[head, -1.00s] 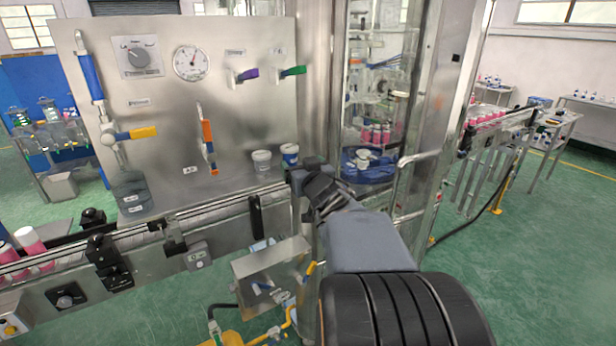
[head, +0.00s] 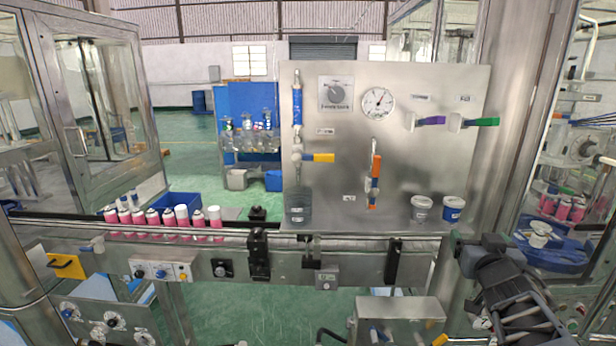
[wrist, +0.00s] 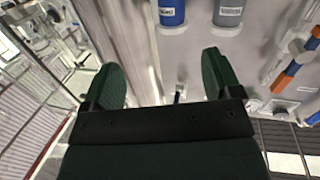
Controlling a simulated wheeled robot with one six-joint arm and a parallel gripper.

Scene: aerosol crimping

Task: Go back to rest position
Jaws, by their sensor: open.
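My gripper (wrist: 160,78) is open and empty in the wrist view, its two green finger pads well apart. In the head view my gripper (head: 468,258) is at the lower right, in front of the conveyor's right end and just below two small cups. The fingertips are too small to make out in the head view.
The steel panel (head: 340,140) carries a gauge, a dial and coloured valve handles. Several pink cans (head: 155,222) stand on the conveyor (head: 200,235) at left, near a blue bin (head: 176,202). A steel post (head: 505,120) and a blue rotary table (head: 560,250) are at right.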

